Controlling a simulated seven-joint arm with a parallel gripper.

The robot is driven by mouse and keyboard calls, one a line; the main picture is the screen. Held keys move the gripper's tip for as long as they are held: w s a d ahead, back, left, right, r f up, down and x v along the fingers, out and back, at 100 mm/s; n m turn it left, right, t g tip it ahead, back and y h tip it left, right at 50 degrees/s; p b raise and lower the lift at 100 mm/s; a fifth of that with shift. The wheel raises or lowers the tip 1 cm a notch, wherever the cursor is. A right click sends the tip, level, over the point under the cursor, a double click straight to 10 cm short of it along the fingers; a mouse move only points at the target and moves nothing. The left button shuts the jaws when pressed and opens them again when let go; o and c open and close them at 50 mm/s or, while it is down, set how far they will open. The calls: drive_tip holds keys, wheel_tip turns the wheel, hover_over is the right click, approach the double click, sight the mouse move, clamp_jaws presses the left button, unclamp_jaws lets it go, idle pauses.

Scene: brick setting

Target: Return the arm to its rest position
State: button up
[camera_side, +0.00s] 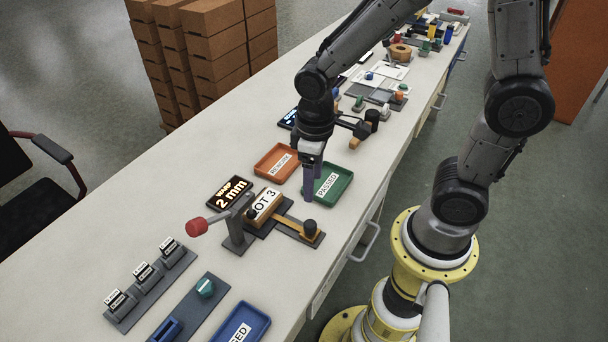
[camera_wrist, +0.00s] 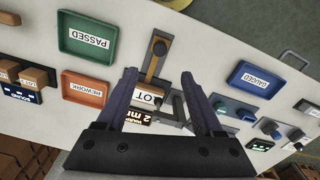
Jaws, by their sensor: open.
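My gripper (camera_side: 312,182) hangs fingers-down over the bench, near the green PASSED tray (camera_side: 344,186) and the warp gauge fixture. In the wrist view my gripper (camera_wrist: 160,85) has its two fingers spread, with nothing held between them. Beyond the fingers lies the fixture, with a block marked "LOT 3" (camera_side: 265,203) in it. The block shows partly between the fingers in the wrist view (camera_wrist: 147,98). A display reading "WARP 2 mm" (camera_side: 230,193) stands beside it.
An orange REWORK tray (camera_side: 257,164) lies beside the PASSED tray. A blue tray (camera_side: 218,335) and a rack of labelled pieces (camera_side: 113,315) are at the near end. Bare bench (camera_side: 90,262) lies along the left side.

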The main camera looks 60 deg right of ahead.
wheel_tip(320, 180, up, 10)
drive_tip(key=d+m+t, duration=0.1)
drive_tip(key=d+t, duration=0.1)
drive_tip(key=t, duration=0.2)
drive_tip(key=s+d+r+m+t, duration=0.1)
drive_tip(key=s+r, duration=0.3)
drive_tip(key=s, duration=0.5)
drive_tip(key=shift+s+d+r+m+t, duration=0.2)
drive_tip(key=shift+d+r+m+t, duration=0.1)
drive_tip(key=shift+d+m, duration=0.2)
drive_tip(key=shift+c, duration=0.3)
idle(0.4)
